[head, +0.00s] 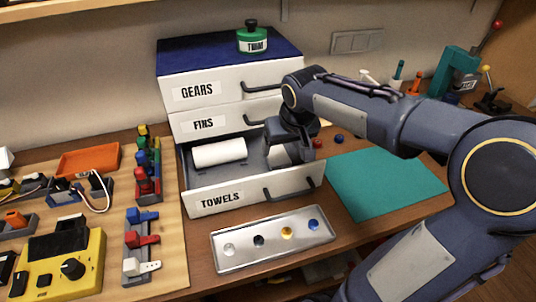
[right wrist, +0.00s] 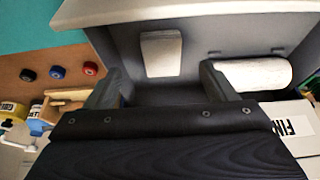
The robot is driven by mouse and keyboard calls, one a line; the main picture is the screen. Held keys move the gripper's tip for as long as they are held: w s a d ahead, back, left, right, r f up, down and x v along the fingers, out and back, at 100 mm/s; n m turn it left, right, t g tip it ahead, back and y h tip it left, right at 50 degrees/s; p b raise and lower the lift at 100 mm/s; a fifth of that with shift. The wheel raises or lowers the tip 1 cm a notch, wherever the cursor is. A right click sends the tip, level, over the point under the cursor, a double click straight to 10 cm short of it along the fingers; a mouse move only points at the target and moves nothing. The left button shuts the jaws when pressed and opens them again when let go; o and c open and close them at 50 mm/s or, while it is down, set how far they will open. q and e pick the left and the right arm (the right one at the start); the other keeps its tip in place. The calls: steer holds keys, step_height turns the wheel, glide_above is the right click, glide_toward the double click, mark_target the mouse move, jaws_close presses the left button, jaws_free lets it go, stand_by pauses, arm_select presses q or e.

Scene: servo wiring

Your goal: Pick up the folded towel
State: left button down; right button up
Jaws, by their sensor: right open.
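The folded towel (right wrist: 161,53) is a flat white rounded rectangle lying on the drawer floor, seen in the right wrist view. In the head view it is mostly or fully hidden by my right gripper. A rolled white towel (head: 218,152) lies in the left part of the drawer; it also shows in the right wrist view (right wrist: 255,76). My right gripper (right wrist: 160,88) is open and empty, pointing down into the drawer. In the wrist view the folded towel appears beyond the gap between its fingers, apart from both. My left gripper is not in view.
The open TOWELS drawer (head: 221,198) has walls around the gripper. The closed FINS (head: 203,125) and GEARS (head: 197,91) drawers are above. A metal tray (head: 272,240) lies in front, a teal mat (head: 385,185) at right. Servo parts crowd the board at left.

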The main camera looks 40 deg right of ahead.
mark_target(281, 162)
steer(key=x, duration=0.7)
steer(key=shift+s+a+f, duration=0.15)
steer(key=shift+s+a, duration=0.05)
steer(key=shift+s, duration=0.15)
steer(key=shift+c, duration=0.2)
steer(key=c, duration=1)
